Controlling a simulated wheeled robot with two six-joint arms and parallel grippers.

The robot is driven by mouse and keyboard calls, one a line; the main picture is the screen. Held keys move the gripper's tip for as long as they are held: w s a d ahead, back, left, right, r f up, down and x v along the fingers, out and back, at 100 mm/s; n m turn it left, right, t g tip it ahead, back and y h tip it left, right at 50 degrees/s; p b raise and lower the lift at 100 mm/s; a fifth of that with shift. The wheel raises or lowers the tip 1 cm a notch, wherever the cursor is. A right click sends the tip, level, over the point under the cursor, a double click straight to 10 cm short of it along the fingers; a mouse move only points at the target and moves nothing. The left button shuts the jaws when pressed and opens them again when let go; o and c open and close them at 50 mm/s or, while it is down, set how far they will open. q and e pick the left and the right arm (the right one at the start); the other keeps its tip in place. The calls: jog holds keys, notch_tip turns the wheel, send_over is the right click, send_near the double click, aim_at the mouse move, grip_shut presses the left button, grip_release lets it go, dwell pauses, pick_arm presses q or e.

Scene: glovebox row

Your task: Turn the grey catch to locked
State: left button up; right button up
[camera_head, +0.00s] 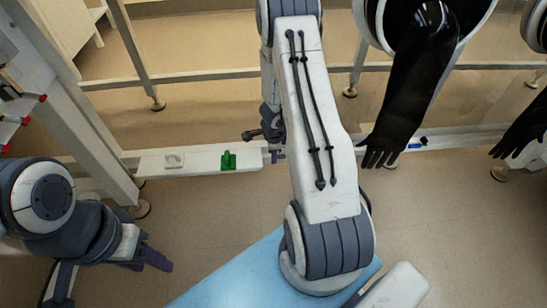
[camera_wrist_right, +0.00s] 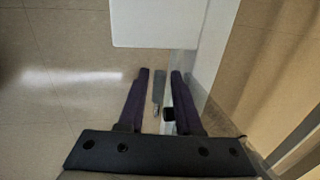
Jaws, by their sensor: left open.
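A narrow grey bar (camera_wrist_right: 159,88), which looks like the grey catch, shows between the finger tips in the right wrist view, beside a small black piece (camera_wrist_right: 168,114). I cannot tell whether it is at locked. My right gripper (camera_wrist_right: 160,73) is open around the bar, with a gap to each finger. In the head view my right gripper (camera_head: 274,152) is at the white ledge, partly hidden by my arm, and the catch is not clearly seen there. My left gripper (camera_head: 157,260) is open and empty at lower left, away from the ledge.
The white ledge (camera_head: 205,161) carries a green fitting (camera_head: 228,160) and a pale fitting (camera_head: 173,160) left of my right gripper. Black gloves (camera_head: 408,90) hang at the right. A blue surface (camera_head: 225,276) is at the bottom. A white panel (camera_wrist_right: 155,25) lies beyond the fingers.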

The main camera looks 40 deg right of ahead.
grip_shut()
dwell(1.5)
